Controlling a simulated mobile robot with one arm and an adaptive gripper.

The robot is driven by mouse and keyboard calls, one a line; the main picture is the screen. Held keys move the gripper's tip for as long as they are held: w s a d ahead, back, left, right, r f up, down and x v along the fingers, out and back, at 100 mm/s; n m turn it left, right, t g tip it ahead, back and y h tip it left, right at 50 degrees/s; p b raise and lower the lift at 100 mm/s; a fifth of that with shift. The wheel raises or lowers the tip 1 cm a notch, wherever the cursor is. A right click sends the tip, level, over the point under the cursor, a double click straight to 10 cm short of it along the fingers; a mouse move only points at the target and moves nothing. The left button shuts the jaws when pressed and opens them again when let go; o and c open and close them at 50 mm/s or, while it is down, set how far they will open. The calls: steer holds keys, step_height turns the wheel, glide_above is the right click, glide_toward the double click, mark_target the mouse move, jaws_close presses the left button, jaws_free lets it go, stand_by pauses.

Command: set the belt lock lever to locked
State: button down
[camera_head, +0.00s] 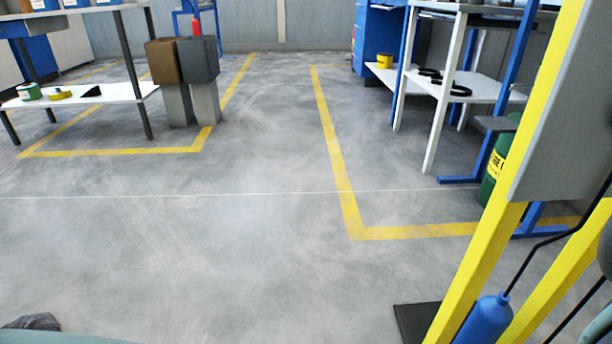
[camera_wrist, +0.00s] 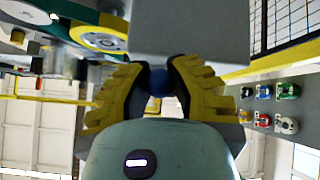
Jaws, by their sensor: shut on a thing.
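In the wrist view my gripper (camera_wrist: 160,83) has yellow fingers with black pads. The fingers are closed in on a small dark blue rounded knob (camera_wrist: 159,80), which looks like the end of the belt lock lever. The rest of the lever is hidden behind the fingers and my wrist, so its position cannot be told. The knob is just below a large grey box (camera_wrist: 190,28). In the head view the gripper and the knob do not show clearly; a grey box (camera_head: 565,110) on yellow posts (camera_head: 475,270) stands at the right.
A green and yellow machine part with a round disc (camera_wrist: 103,40) is left of the box. A grey panel (camera_wrist: 285,83) with several small coloured items is at right. The middle floor (camera_head: 200,250) is clear.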

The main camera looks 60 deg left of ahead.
steer(key=c, duration=0.8)
jaws_free()
steer(key=shift+s, duration=0.1)
steer(key=shift+o, duration=0.2)
steer(key=shift+r+m+p, duration=0.1)
steer(key=shift+m+p, duration=0.2)
steer(key=shift+p, duration=0.05)
